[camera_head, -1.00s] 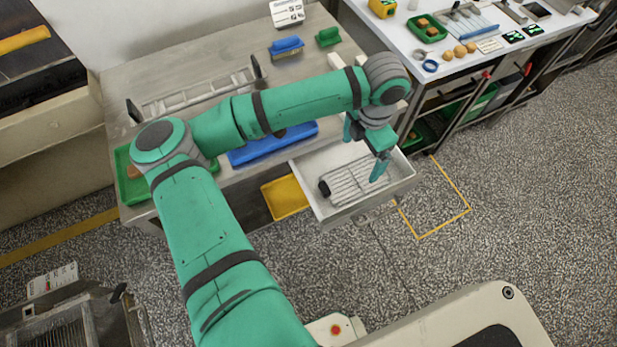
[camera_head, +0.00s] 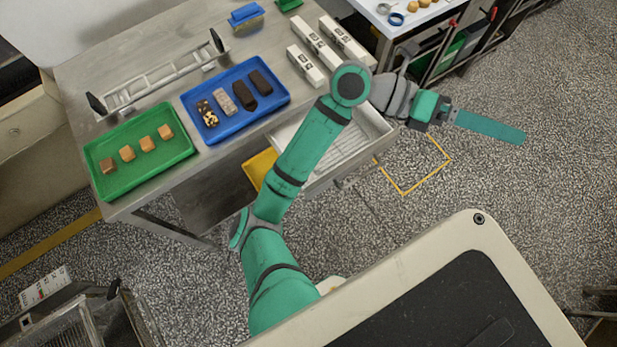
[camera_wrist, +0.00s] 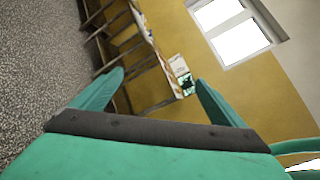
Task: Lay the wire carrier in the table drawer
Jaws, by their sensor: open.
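The wire carrier (camera_head: 343,143) lies in the open table drawer (camera_head: 378,142). My arm hides part of the carrier and of the drawer, including the carrier's dark end. The drawer is pulled out from the front of the steel table (camera_head: 215,165). My gripper (camera_head: 505,130) is to the right of the drawer, apart from it and over the floor. In the wrist view its two fingers (camera_wrist: 150,92) stand wide apart with nothing between them.
On the table are a green tray (camera_head: 178,160) with brown pieces, a blue tray (camera_head: 215,138) with several bars, a metal rack (camera_head: 160,77) and white boxes (camera_head: 305,65). A yellow bin (camera_head: 257,168) is below. A white table (camera_head: 405,22) stands behind.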

